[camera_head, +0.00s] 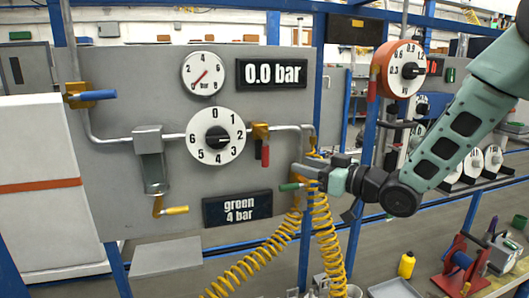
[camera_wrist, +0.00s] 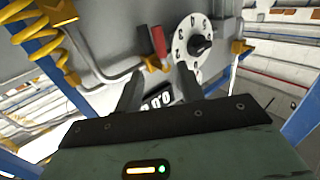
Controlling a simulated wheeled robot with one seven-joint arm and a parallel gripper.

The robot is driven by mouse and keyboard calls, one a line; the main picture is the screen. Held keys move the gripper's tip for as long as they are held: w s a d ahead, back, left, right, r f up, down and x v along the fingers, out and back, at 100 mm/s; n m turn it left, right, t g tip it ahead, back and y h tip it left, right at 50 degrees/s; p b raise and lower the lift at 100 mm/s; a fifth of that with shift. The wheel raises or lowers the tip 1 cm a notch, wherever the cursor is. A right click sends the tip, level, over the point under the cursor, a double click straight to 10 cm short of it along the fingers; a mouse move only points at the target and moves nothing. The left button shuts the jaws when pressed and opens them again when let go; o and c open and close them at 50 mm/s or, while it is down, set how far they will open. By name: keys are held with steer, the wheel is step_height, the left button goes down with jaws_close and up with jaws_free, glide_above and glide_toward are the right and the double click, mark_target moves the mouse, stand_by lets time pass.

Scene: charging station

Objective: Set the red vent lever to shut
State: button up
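The red vent lever (camera_head: 265,155) hangs down from a yellow valve body (camera_head: 260,132) on the grey panel, right of the white numbered dial. In the wrist view the picture is turned over, and the red lever (camera_wrist: 158,40) points up from its yellow body (camera_wrist: 154,63), beside a dark strip. My gripper (camera_head: 322,172) is right of and below the lever in the head view. In the wrist view my gripper (camera_wrist: 158,85) has its two fingers apart with nothing between them. The lever lies beyond the fingertips, apart from them.
The numbered dial (camera_head: 216,139) is left of the lever. A green-handled valve (camera_head: 290,187) and yellow coiled hoses (camera_head: 325,235) are close to my gripper. The upper display (camera_head: 272,73) reads 0.0 bar; the lower sign (camera_head: 237,209) reads green 4 bar. Pipes run along the panel.

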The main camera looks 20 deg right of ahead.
mark_target(268, 155)
steer(key=p+x, duration=0.3)
steer(key=x, duration=1)
steer(key=shift+w+a, duration=0.1)
jaws_close()
